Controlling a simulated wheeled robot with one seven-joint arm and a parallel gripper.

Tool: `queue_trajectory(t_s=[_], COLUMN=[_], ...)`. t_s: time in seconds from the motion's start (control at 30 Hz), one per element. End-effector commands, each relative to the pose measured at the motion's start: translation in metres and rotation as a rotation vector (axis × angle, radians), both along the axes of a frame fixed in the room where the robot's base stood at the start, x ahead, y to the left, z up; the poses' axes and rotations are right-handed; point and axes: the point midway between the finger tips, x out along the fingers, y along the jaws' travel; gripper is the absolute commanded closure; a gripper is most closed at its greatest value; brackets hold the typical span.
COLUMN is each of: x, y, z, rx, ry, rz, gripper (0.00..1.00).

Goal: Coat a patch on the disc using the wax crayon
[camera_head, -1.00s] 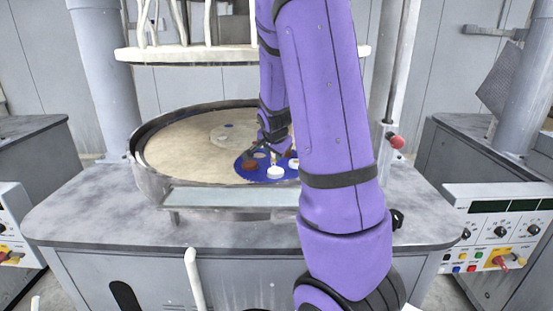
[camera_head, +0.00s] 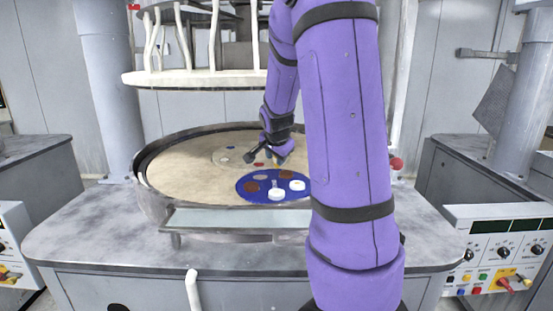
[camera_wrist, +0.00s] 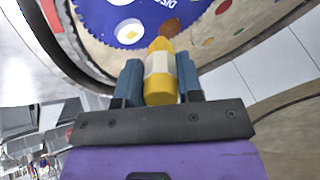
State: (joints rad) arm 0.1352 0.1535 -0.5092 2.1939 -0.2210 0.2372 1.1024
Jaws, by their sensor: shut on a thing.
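My gripper (camera_wrist: 161,85) is shut on the wax crayon (camera_wrist: 160,60), a yellow stick with a pale band, held between blue fingers in the wrist view. In the head view my gripper (camera_head: 268,158) is above the round tan platen (camera_head: 190,180), beyond the blue disc (camera_head: 243,185). The crayon is too small to make out clearly there. The blue disc (camera_wrist: 185,12) also shows in the wrist view, past the crayon's tip, with a brown patch (camera_wrist: 169,28) near that tip. I cannot tell whether the tip touches anything.
White round pieces (camera_head: 277,194) sit on the blue disc's near side. A raised rim (camera_head: 152,196) surrounds the platen. A pale plate with rods (camera_head: 200,77) hangs above the back. Small coloured spots (camera_head: 258,165) lie on the platen. The platen's left side is clear.

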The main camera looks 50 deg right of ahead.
Motion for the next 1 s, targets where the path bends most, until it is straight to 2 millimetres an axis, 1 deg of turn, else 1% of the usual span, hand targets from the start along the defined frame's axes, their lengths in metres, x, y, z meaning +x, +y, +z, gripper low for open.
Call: queue_trajectory(t_s=[0.47,0.73,1.0], x=[0.0000,0.0000,0.0000], y=[0.0000,0.0000,-0.0014], z=[-0.0002,-0.0086,-0.0082], rx=[0.000,0.001,0.001], ry=[0.000,-0.001,-0.001], rz=[0.000,0.001,0.000], gripper=[0.90,0.90,0.90])
